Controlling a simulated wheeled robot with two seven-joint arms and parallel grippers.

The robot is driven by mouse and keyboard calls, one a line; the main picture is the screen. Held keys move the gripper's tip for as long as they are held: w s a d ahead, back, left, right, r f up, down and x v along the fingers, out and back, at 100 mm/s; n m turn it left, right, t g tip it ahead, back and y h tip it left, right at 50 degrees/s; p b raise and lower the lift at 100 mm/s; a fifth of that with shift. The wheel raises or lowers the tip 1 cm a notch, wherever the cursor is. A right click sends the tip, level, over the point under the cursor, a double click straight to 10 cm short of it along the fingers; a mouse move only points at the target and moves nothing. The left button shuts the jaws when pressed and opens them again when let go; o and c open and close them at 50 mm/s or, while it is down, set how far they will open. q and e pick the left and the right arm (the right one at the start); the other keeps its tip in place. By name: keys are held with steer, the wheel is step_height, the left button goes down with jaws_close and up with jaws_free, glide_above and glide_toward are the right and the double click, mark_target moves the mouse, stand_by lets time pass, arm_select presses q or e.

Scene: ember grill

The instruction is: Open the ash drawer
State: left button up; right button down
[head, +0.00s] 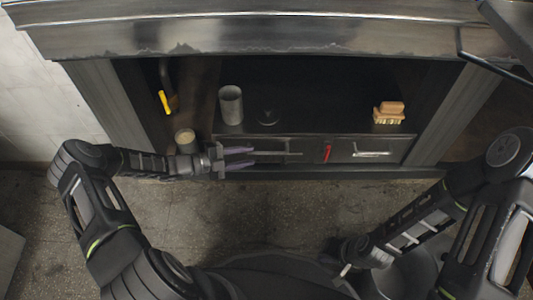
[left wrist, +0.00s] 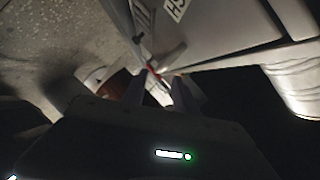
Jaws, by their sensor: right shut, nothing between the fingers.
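Two dark drawer fronts sit low in the grill cabinet, a left one (head: 290,145) and a right one (head: 390,146), both appearing closed. A bar handle (head: 285,153) is on the left front, another handle (head: 372,153) on the right. In the left wrist view, a drawer face (left wrist: 215,20) carries a partly cut-off white label (left wrist: 175,8) and a handle (left wrist: 168,57). My left gripper (head: 252,157) is open, its fingers at the left end of the left handle; contact is unclear. My right gripper (head: 345,269) is shut and empty, low and away from the drawers.
On the shelf above stand a grey metal cup (head: 231,105) and a wooden brush (head: 389,112). A pale-topped can (head: 185,139) stands left of the drawers. A red item (head: 327,153) sits between the handles. The floor (head: 190,205) before the cabinet is clear.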

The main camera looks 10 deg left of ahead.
mark_target(261, 154)
arm_select(q)
steer(key=b+x, duration=0.2)
steer(key=x, duration=0.4)
steer(key=shift+f, duration=0.2)
steer(key=shift+w+d, duration=0.35)
steer(key=shift+d, duration=0.15)
jaws_close()
stand_by(0.8)
